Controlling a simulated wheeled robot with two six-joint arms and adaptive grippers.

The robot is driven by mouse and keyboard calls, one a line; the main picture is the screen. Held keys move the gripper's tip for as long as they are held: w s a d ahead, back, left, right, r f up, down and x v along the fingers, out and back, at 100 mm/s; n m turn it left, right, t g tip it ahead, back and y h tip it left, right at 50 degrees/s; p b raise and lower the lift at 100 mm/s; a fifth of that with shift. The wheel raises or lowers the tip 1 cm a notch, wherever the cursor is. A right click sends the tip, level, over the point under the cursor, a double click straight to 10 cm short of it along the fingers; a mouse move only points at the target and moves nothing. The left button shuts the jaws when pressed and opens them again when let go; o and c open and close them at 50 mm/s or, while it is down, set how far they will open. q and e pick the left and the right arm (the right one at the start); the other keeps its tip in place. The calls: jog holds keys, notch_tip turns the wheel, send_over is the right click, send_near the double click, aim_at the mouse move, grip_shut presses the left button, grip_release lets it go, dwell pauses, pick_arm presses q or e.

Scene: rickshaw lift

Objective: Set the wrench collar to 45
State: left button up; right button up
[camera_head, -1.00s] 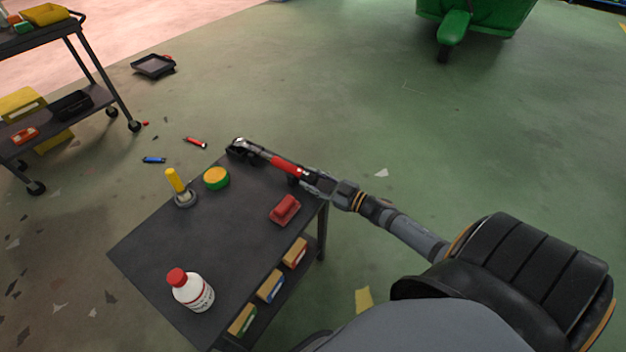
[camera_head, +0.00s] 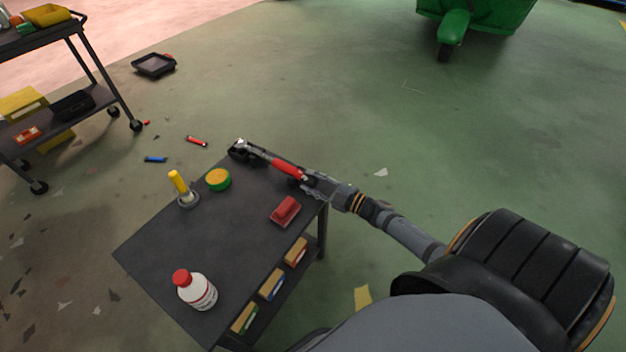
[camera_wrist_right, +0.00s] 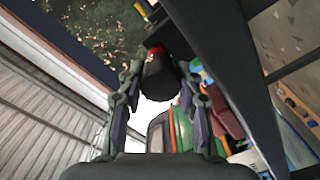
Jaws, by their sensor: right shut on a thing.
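The torque wrench lies along the far edge of the dark cart top in the head view, with a steel and black head at the left and a red sleeve (camera_head: 290,171) on its handle. My right gripper (camera_head: 308,184) is shut on the near handle end, where the collar is. In the right wrist view, the black handle end (camera_wrist_right: 158,78) with a red band sits between the fingers of this gripper (camera_wrist_right: 162,90). The collar's scale and number cannot be read. My left gripper is in neither view.
On the cart top (camera_head: 235,240) stand a yellow-handled tool (camera_head: 178,182), a green and yellow round tin (camera_head: 218,180), a red block (camera_head: 285,210) and a white bottle with a red cap (camera_head: 197,290). Small boxes (camera_head: 271,284) fill the lower shelf.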

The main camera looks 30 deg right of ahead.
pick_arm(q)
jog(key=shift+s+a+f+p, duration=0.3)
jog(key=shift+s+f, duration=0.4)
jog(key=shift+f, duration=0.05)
pick_arm(e)
jog(key=n, duration=0.4)
jog(key=shift+n, duration=0.3)
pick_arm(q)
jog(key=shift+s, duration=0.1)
pick_arm(e)
jog(key=o, duration=1.2)
jog(key=shift+s+f, duration=0.1)
